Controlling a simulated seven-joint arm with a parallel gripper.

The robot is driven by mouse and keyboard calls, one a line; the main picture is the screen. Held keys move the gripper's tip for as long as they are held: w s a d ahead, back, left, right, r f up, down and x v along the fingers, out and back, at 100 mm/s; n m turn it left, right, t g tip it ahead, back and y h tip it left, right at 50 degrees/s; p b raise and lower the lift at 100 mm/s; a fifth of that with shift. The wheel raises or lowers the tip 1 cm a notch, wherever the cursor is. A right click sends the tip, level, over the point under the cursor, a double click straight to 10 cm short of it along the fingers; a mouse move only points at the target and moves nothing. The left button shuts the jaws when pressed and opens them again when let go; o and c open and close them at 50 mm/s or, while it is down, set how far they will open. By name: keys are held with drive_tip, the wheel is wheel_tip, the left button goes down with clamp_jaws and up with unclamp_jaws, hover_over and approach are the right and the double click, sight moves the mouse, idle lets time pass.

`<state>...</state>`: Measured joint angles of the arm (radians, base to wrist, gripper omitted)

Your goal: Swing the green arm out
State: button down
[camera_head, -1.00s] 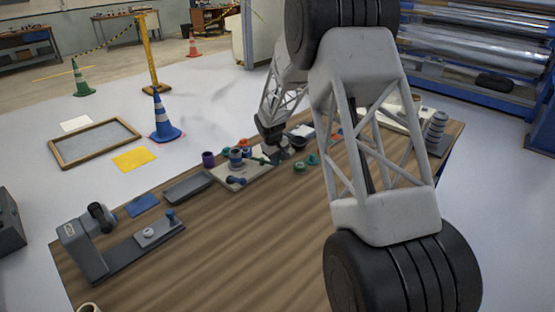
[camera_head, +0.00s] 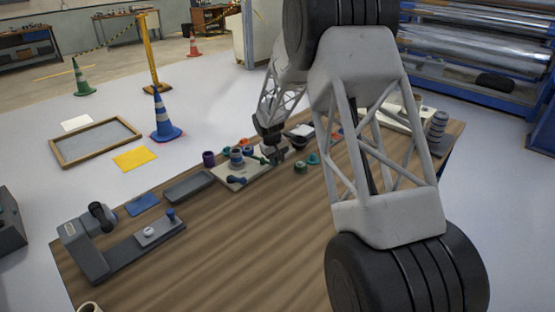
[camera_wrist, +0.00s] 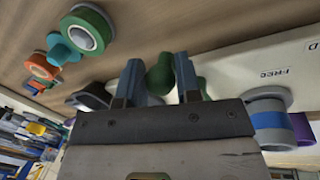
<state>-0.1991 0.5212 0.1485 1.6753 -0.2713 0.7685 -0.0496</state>
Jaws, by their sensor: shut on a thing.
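The green arm (camera_wrist: 161,75) shows in the wrist view as a rounded green end between my two fingers, with more green just right of the right finger. My gripper (camera_wrist: 159,80) is shut on it. In the head view my gripper (camera_head: 277,155) is at the right end of the pale board (camera_head: 232,184), and a bit of the green arm (camera_head: 262,160) shows just left of it. The board carries a grey-and-blue post (camera_head: 236,158). In the wrist view the board has the printed word FREE (camera_wrist: 275,72), and the post (camera_wrist: 269,122) is at the right.
Teal and green rolls (camera_head: 301,167) lie right of the board; a green roll (camera_wrist: 86,29) and an orange roll (camera_wrist: 42,67) show in the wrist view. A dark blue piece (camera_head: 236,181) lies at the board's front. A grey tray (camera_head: 188,186) is to the left.

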drive_tip(key=shift+s+a+m+g, duration=0.2)
drive_tip(key=shift+s+a+m, duration=0.25)
drive_tip(key=shift+m, duration=0.5)
drive_tip(key=shift+s+a+m+g, duration=0.2)
drive_tip(key=shift+s+a+m, duration=0.2)
drive_tip(key=shift+m, duration=0.55)
drive_tip(key=shift+s+a+m+g, duration=0.2)
drive_tip(key=shift+a+m, duration=0.25)
drive_tip(key=shift+m, duration=0.4)
drive_tip(key=shift+s+a+m+g, duration=0.1)
drive_tip(key=shift+s+a+m, duration=0.3)
drive_tip(key=shift+m, duration=0.45)
drive_tip(key=shift+a, duration=0.15)
drive_tip(key=c, duration=0.8)
unclamp_jaws()
drive_tip(key=shift+w+r, duration=0.1)
drive_tip(key=r, duration=0.2)
drive_tip(key=a+r, duration=0.1)
drive_tip(key=r, duration=0.4)
drive_tip(key=shift+w+a+r, duration=0.1)
drive_tip(key=shift+a+r, duration=0.1)
drive_tip(key=shift+r, duration=0.05)
